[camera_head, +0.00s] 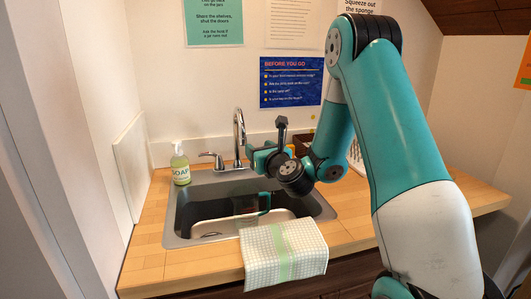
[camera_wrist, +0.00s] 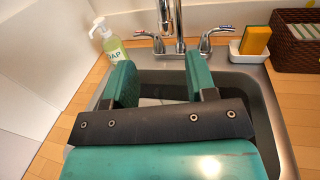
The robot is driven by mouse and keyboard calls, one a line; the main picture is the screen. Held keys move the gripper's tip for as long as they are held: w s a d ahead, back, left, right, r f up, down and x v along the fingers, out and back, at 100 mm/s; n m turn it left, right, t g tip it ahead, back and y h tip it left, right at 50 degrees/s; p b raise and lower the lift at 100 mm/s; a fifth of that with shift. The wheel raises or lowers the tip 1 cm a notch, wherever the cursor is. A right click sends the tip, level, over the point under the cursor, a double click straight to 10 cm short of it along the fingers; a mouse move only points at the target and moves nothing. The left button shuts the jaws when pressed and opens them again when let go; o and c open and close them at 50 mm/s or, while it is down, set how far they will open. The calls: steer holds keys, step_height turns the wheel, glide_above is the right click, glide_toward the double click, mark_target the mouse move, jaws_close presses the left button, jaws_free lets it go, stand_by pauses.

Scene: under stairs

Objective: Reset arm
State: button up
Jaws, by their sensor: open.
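My gripper (camera_wrist: 160,82) is open, its two teal fingers apart with nothing seen between them but the sink and tap behind. In the head view my gripper (camera_head: 265,180) hangs over the sink, at the end of my bent teal and white arm. The sink (camera_head: 180,225) is a grey basin set in the wooden counter. A teal-edged item (camera_head: 264,203) shows inside the basin below my gripper; my wrist is close above it and I cannot tell what it is.
A soap bottle (camera_head: 180,165) stands left of the tap (camera_head: 239,135). A checked towel (camera_head: 283,255) hangs over the front edge. A yellow sponge (camera_wrist: 255,40) sits in a white holder beside a brown basket (camera_wrist: 295,50). The counter's left side is clear.

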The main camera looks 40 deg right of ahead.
steer(key=shift+s+a, duration=0.1)
steer(key=shift+s, duration=0.65)
steer(key=shift+d, duration=0.25)
steer(key=shift+a, duration=0.15)
